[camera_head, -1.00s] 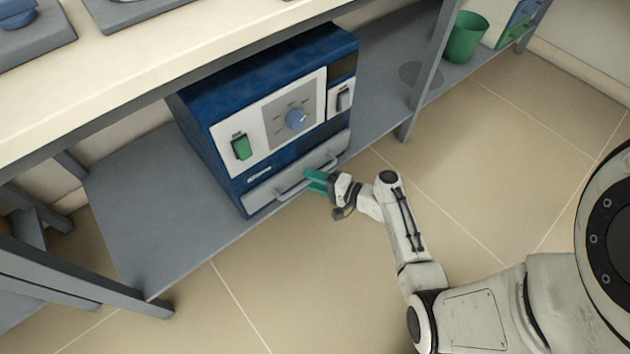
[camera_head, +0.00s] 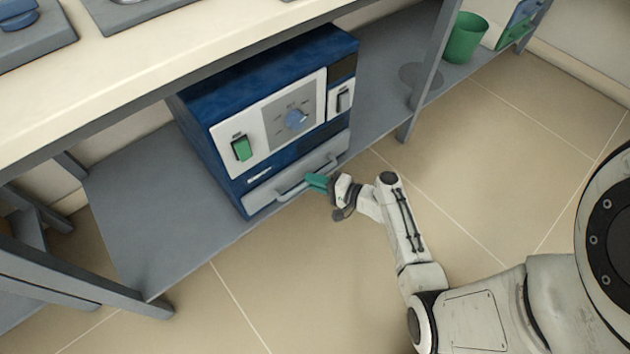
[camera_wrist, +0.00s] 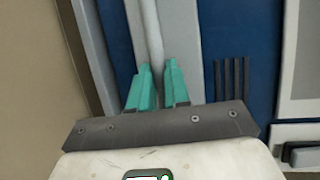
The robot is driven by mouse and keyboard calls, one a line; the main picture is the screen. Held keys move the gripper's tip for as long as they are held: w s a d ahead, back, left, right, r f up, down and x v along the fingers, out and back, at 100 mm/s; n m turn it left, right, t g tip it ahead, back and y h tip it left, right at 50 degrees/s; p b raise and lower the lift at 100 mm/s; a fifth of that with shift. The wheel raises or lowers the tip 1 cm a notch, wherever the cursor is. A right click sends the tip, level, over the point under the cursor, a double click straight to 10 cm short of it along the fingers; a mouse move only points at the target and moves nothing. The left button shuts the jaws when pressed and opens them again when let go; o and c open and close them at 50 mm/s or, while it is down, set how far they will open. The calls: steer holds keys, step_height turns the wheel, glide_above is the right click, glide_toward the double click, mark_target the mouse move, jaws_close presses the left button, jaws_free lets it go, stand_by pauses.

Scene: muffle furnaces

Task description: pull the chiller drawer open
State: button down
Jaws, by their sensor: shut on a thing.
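The chiller (camera_head: 262,115) is a blue box with a light front panel, a blue dial and a green switch, standing on the grey lower shelf. Its drawer (camera_head: 258,199) is the grey front strip along the bottom, with a pale bar handle (camera_head: 292,189). The drawer front looks flush or nearly flush with the chiller. My gripper (camera_head: 312,181), with teal fingers, is at the right part of the handle. In the wrist view the fingers (camera_wrist: 156,85) are on either side of the handle bar (camera_wrist: 150,35) and shut on it.
The grey shelf (camera_head: 150,215) has bare room left of the chiller. A table leg (camera_head: 425,75) stands to the right. A green bin (camera_head: 466,38) is further right. The tiled floor (camera_head: 300,290) in front of the drawer is clear.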

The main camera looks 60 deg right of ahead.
steer(key=s+a+p, duration=0.1)
steer(key=s+a, duration=0.2)
steer(key=s, duration=0.7)
steer(key=s+a+p, duration=0.2)
steer(key=s+a, duration=0.1)
steer(key=s, duration=0.7)
steer(key=shift+s, duration=0.25)
steer(key=c, duration=1.1)
jaws_free()
steer(key=p+v, duration=0.2)
steer(key=v, duration=0.8)
steer(key=shift+s, duration=0.35)
